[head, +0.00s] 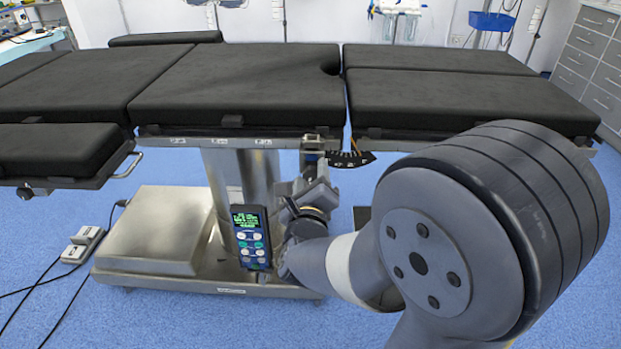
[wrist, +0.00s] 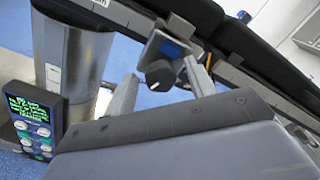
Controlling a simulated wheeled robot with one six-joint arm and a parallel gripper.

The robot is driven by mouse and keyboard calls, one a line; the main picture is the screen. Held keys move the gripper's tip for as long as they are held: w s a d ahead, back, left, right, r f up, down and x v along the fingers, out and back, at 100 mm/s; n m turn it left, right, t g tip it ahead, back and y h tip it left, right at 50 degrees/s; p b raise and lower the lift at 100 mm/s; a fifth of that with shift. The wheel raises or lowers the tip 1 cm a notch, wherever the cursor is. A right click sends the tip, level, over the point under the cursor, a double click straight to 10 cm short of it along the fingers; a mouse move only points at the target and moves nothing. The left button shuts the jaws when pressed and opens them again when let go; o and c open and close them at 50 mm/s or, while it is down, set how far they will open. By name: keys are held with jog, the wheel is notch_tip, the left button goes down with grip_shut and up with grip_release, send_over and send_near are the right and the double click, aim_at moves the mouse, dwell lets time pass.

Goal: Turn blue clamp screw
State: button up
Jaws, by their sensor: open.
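The clamp (wrist: 172,48), a grey block with a blue patch, sits on the side rail of the operating table. Its dark round screw knob (wrist: 159,75) faces my wrist camera. My gripper (wrist: 161,86) is open, with one grey finger to the left of the knob and the other to its right. The fingers look apart from the knob; how deep they reach around it is hard to tell. In the head view the clamp (head: 313,144) shows at the rail just above my gripper (head: 312,178), and my arm hides the knob.
The black-padded operating table (head: 240,90) spans the head view above a steel column (head: 228,172). A handheld remote (head: 250,237) with a lit green screen hangs left of my gripper. A black angle scale (head: 352,159) is right of the clamp. Cables lie on the blue floor at left.

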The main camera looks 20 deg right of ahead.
jog(key=shift+c, duration=0.4)
jog(key=c, duration=0.9)
